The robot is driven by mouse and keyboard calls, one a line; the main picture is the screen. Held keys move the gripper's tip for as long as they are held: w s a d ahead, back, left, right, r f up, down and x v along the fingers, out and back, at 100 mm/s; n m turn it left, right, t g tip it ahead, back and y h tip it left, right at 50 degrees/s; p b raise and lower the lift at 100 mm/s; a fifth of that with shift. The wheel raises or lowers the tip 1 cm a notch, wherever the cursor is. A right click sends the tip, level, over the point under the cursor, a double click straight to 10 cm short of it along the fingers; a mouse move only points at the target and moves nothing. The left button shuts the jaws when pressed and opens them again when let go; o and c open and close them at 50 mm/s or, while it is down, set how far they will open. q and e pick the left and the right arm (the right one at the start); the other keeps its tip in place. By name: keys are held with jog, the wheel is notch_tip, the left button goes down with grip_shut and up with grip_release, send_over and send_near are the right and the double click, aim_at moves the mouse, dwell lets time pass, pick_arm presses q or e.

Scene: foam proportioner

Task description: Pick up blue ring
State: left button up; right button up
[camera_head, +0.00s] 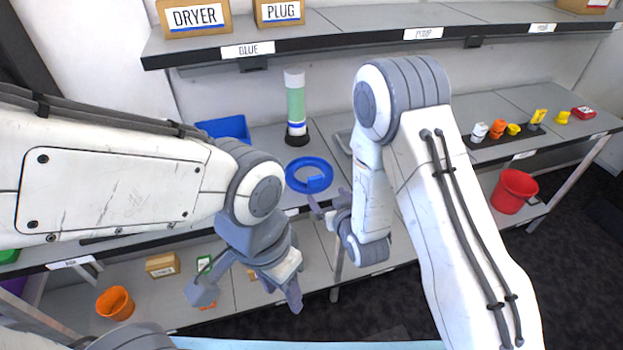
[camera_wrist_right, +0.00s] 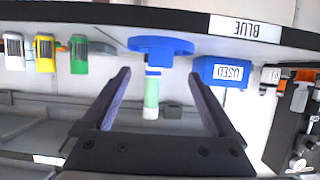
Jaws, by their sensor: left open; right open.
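The blue ring (camera_head: 309,175) lies flat near the front edge of the middle shelf and has a small blue block on its front rim. In the right wrist view, which is upside down, the ring (camera_wrist_right: 160,46) is seen nearly edge-on beyond and between my fingers. My right gripper (camera_head: 328,204) is open and empty, just in front of the ring and to its lower right; its spread fingers also show in the wrist view (camera_wrist_right: 159,76). My left gripper (camera_head: 248,294) is open and empty, lower and left, in front of the lower shelf.
A green cylinder (camera_head: 296,105) with a white top and black base stands behind the ring. A blue bin (camera_head: 225,128), labelled USED in the wrist view, is left of it. A grey tray (camera_head: 345,142) is at right, partly behind my right arm. An upper shelf (camera_head: 350,20) overhangs behind.

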aim_at(316, 184)
jog(key=p+x, duration=0.2)
jog(key=x, duration=0.6)
jog(key=shift+a, duration=0.1)
jog(key=shift+w+a+f, duration=0.1)
jog(key=shift+w+f, duration=0.05)
jog(key=shift+w, duration=0.15)
grip_shut()
